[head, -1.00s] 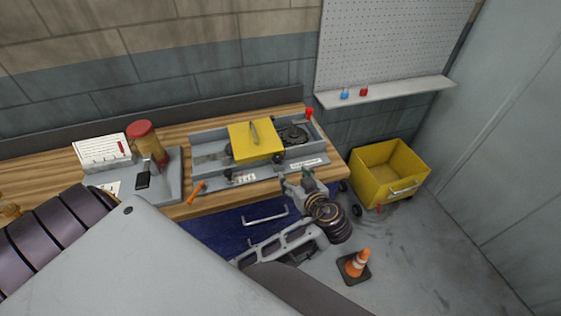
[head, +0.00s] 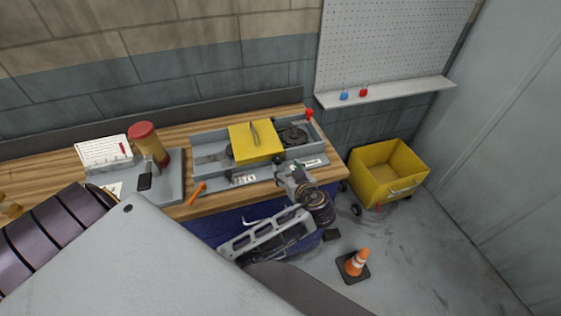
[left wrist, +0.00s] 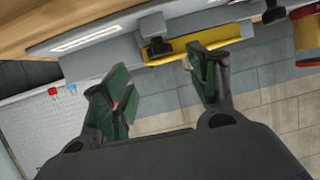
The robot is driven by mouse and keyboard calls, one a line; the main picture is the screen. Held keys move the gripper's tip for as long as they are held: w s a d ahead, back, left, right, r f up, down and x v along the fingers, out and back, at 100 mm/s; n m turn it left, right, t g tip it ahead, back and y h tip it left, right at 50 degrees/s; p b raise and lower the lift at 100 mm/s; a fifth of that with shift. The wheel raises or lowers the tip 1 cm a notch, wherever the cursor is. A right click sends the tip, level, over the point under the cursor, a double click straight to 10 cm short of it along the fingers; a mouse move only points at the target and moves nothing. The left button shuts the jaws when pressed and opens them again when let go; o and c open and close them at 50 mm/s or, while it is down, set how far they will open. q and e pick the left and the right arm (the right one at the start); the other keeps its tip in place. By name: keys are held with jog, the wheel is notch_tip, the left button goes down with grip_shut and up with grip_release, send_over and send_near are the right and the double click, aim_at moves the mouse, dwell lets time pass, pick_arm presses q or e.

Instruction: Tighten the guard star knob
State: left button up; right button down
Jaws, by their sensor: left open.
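The guard is a yellow cover (head: 252,143) on the grey machine on the bench. A small black knob (head: 277,159) shows at the guard's front right corner, and I take it for the star knob. In the left wrist view the dark knob (left wrist: 158,46) stands against the yellow guard (left wrist: 195,44), beyond the gap between the fingers. My left gripper (head: 284,168) is just in front of the machine's front edge, close to the knob. In the left wrist view my left gripper (left wrist: 157,70) is open with green pads and nothing between them. My right gripper is not in view.
An orange-handled tool (head: 196,193) lies at the bench's front edge. A red-lidded jar (head: 144,146) stands on a grey plate at left. A yellow cart (head: 390,172) and a traffic cone (head: 356,262) are on the floor at right. The floor between them is clear.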

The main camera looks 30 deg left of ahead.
aim_at(279, 161)
pick_arm(q)
jog(key=shift+p+x, duration=0.8)
jog(key=shift+x, duration=3.05)
jog(key=c, duration=1.1)
